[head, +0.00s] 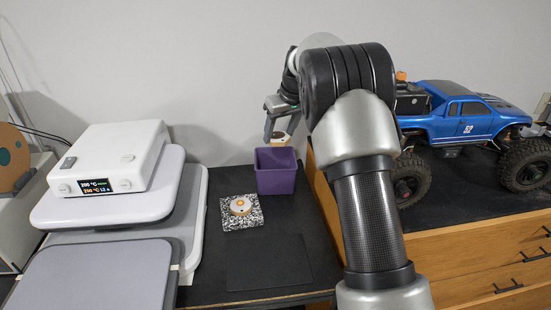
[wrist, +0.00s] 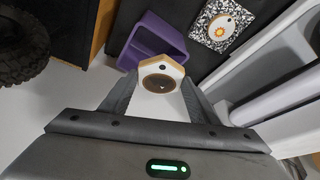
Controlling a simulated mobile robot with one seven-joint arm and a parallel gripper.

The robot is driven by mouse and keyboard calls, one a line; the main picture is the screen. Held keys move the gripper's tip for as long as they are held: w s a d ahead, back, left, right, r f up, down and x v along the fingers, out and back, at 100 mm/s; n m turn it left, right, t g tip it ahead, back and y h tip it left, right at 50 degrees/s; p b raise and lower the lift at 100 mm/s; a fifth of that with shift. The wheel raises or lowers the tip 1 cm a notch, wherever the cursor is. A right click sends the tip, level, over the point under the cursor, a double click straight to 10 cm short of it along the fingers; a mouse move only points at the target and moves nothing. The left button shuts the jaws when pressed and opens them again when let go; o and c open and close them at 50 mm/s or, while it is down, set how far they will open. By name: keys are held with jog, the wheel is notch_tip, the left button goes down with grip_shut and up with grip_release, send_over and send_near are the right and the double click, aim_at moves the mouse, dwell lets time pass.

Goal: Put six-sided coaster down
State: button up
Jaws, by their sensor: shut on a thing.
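My gripper (head: 281,126) is in the air at the back of the dark table, above and behind the purple bin. It is shut on the six-sided coaster (head: 280,137), which shows pale with a light-brown edge. In the wrist view the coaster (wrist: 176,68) sits between the two fingers, with a dark brown round patch on it. The purple bin (head: 276,180) is open-topped and also shows in the wrist view (wrist: 140,35), just beyond the coaster. I see no contact between the coaster and the bin, but the exact gap is hard to tell.
A black-and-white speckled square (head: 228,222) lies left of the bin, with a white round piece (head: 241,205) on it. A dark flat square (head: 270,262) lies in front. White equipment (head: 110,157) stands left. A wooden cabinet with a blue truck (head: 465,122) is right.

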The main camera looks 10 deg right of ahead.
notch_tip(320, 180, down, 9)
jog(key=shift+w+f+p, duration=0.15)
jog(key=shift+p, duration=0.4)
jog(key=shift+f, duration=0.1)
jog(key=shift+f+b, duration=0.6)
jog(key=shift+b, duration=0.05)
jog(key=o, duration=1.1)
